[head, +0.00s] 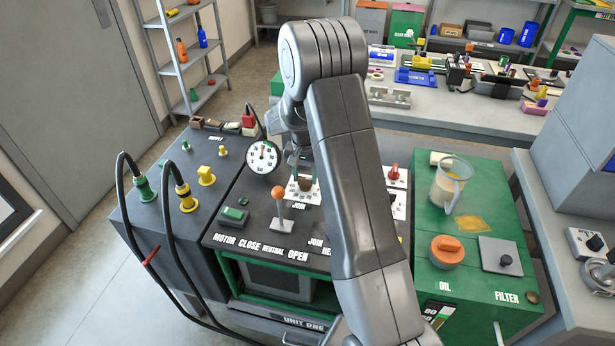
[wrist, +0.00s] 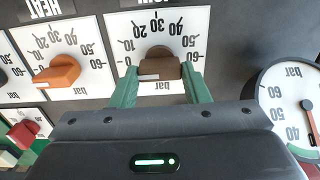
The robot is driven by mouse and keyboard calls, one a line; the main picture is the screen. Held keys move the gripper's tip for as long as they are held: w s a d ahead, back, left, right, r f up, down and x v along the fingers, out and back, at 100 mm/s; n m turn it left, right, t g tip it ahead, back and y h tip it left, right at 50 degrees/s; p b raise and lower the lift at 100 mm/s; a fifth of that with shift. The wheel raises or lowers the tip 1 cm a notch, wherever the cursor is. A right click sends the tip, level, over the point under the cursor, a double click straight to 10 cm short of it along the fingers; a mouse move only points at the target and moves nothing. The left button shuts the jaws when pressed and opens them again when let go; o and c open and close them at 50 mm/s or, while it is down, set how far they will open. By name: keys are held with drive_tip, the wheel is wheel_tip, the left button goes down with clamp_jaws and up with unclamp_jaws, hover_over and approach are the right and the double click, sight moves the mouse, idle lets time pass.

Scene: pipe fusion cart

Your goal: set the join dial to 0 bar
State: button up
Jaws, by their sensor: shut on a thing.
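The join dial is a brown knob (wrist: 160,64) on a white plate marked 0 to 60 bar, seen upside down in the wrist view. Its white mark is at the left end of the knob, on the side of the 0. My gripper (wrist: 160,75) has its green fingers on both sides of the knob, shut on it. In the head view the brown knob (head: 305,184) shows just above the JOIN label, with my gripper (head: 301,170) over it. My arm hides part of the panel to its right.
A round bar gauge (head: 262,157) stands left of the dial; it is close by at right in the wrist view (wrist: 296,105). An orange-knobbed lever (head: 280,200) stands in front. An orange heat dial (wrist: 58,72) is beside the join dial. A jug (head: 449,182) stands on the green cabinet.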

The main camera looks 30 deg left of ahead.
sight(306, 178)
drive_tip(key=o, duration=1)
drive_tip(key=shift+d, duration=0.1)
drive_tip(key=shift+r, duration=0.1)
wheel_tip(306, 178, up, 14)
drive_tip(key=shift+w+f+b, duration=0.1)
drive_tip(key=shift+b, duration=0.45)
wheel_tip(306, 178, down, 14)
drive_tip(key=shift+p, duration=0.7)
